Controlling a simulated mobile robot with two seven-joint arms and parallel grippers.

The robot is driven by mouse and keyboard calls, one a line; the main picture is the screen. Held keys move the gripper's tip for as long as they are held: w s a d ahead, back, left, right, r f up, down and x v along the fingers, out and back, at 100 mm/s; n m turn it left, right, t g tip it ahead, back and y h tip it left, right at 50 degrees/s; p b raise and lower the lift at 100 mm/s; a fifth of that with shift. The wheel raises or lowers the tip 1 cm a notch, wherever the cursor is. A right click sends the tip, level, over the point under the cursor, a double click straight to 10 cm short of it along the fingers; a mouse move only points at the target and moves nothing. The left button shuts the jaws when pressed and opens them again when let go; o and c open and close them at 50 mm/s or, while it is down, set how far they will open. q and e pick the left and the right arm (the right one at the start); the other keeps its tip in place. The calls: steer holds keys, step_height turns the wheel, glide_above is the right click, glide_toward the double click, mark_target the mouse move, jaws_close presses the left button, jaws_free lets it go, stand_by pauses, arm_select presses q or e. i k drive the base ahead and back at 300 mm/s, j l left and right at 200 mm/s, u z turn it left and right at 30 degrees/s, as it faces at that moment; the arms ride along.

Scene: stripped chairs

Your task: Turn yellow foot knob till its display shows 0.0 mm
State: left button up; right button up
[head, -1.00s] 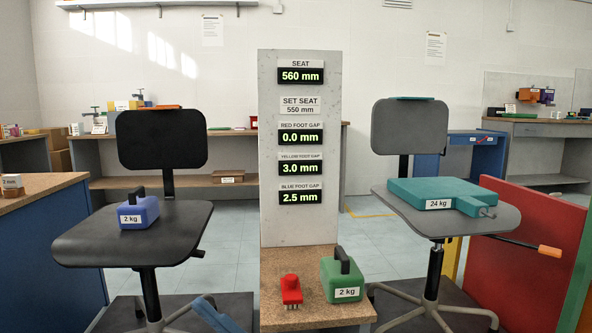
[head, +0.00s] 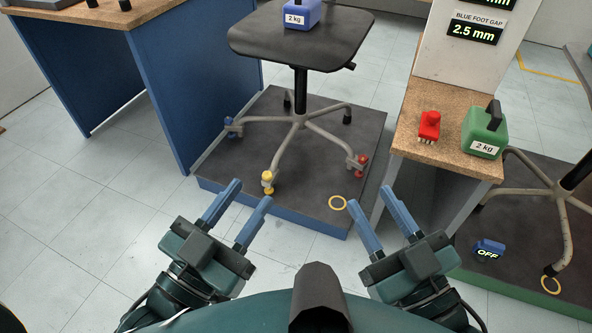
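The yellow foot knob (head: 267,182) is under the front leg end of the left chair's base, near the front edge of a dark platform (head: 307,217). The yellow foot gap display is out of the head view now. My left gripper (head: 240,194) is open and empty, short of the platform's front edge, just below and left of the yellow knob in the picture. Neither gripper touches a knob.
A red foot knob (head: 358,162) and a blue foot knob (head: 231,125) sit at other leg ends. A wooden bench (head: 408,122) holds a red block (head: 429,127) and a green weight (head: 485,131). A blue desk (head: 160,90) stands left.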

mark_target(268, 176)
steer(key=z, duration=0.4)
steer(key=j+z, duration=0.15)
steer(key=z, duration=0.3)
steer(key=j+z, duration=0.1)
steer(key=z, duration=0.7)
steer(key=j+z, duration=0.35)
steer(key=k+j+z, duration=0.15)
steer(key=z, duration=0.25)
steer(key=k+j+z, duration=0.2)
steer(key=j+z, duration=0.15)
steer(key=k+j+z, duration=0.65)
steer(key=k+j, duration=0.1)
